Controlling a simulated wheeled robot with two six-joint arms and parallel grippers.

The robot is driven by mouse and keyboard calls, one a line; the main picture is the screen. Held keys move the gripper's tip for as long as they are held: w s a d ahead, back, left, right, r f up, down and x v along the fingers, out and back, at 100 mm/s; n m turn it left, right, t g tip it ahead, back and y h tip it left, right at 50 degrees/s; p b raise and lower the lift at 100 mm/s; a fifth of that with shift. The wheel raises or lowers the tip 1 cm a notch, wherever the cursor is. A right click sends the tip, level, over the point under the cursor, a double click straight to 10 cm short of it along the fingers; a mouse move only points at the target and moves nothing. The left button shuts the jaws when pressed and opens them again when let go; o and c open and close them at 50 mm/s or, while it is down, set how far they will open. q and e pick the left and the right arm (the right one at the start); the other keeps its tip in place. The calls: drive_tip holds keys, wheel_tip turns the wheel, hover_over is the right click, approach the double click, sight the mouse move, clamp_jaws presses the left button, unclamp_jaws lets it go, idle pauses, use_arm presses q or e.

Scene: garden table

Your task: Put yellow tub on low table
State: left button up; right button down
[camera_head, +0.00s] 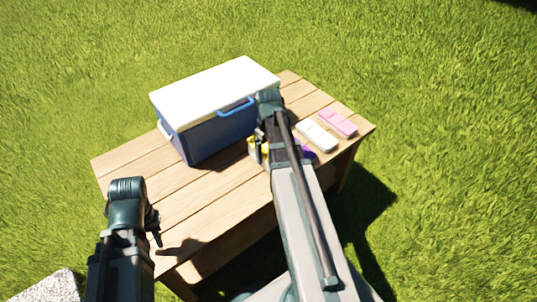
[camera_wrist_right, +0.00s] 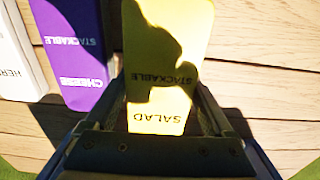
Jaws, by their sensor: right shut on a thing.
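The yellow tub (camera_wrist_right: 165,60), marked SALAD and STACKABLE, is between the fingers of my right gripper (camera_wrist_right: 160,112), which is shut on it. In the head view only a small yellow part (camera_head: 252,147) shows beside my right gripper (camera_head: 262,142), over the wooden table; my right arm hides the rest. I cannot tell whether the tub touches the planks. My left gripper (camera_head: 154,228) is by the table's near left corner with no object seen in it; its opening is unclear. I cannot tell which surface is the low table.
On the wooden table (camera_head: 125,165) stands a blue cooler (camera_head: 215,135) with a white lid. A purple tub (camera_wrist_right: 75,50), a white tub (camera_head: 316,135) and a pink tub (camera_head: 338,123) are at the right. A pale speckled surface (camera_head: 45,288) shows at lower left. Grass surrounds the table.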

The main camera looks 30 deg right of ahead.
use_arm(q)
drive_tip(key=shift+f, duration=0.15)
use_arm(e)
drive_tip(key=shift+f, duration=0.15)
unclamp_jaws()
use_arm(q)
wheel_tip(320, 180, up, 12)
drive_tip(key=p, duration=1.2)
drive_tip(key=shift+r, duration=0.2)
use_arm(e)
wheel_tip(320, 180, up, 12)
drive_tip(key=shift+r, duration=0.2)
use_arm(q)
drive_tip(key=shift+d, duration=0.1)
